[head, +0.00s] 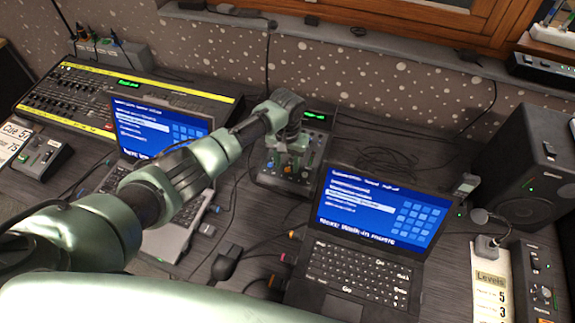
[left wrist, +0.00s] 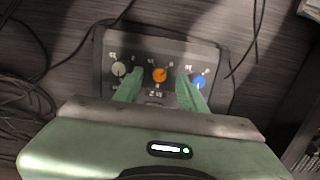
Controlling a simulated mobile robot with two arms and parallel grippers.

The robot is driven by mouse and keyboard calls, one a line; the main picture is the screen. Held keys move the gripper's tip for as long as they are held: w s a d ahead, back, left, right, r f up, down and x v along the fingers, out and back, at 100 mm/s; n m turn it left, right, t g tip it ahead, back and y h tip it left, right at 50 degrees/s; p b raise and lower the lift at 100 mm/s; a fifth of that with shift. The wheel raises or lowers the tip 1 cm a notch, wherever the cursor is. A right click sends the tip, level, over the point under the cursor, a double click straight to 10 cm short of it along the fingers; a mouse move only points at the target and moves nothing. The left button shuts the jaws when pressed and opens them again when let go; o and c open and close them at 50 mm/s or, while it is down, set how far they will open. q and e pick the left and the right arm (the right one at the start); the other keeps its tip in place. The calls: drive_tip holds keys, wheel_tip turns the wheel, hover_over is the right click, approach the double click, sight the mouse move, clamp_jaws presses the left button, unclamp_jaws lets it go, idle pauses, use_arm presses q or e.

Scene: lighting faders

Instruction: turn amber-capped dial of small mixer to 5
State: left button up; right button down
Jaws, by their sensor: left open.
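The small mixer (head: 318,150) is a dark box in the middle of the desk, between the two laptops. In the left wrist view its panel (left wrist: 110,50) carries a grey dial (left wrist: 119,69), the amber-capped dial (left wrist: 159,75) in the middle and a blue dial (left wrist: 198,82). My left gripper (left wrist: 160,90) is open over the panel, its fingers on either side of the amber dial with gaps between. In the head view the left gripper (head: 287,162) hangs above the mixer and hides part of its panel. The dial's pointer and scale are too small to read.
A laptop (head: 362,235) stands close in front and right of the mixer; another laptop (head: 160,128) is at left, partly behind my arm. A large fader desk (head: 125,93) is at back left, a speaker (head: 527,165) at right. Cables lie around the mixer.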

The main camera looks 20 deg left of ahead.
sight(288, 171)
use_arm(q)
drive_tip(key=shift+w+f, duration=0.1)
drive_tip(key=shift+f, duration=1)
clamp_jaws()
use_arm(e)
drive_tip(key=shift+w+a, duration=0.15)
drive_tip(key=shift+w, duration=0.35)
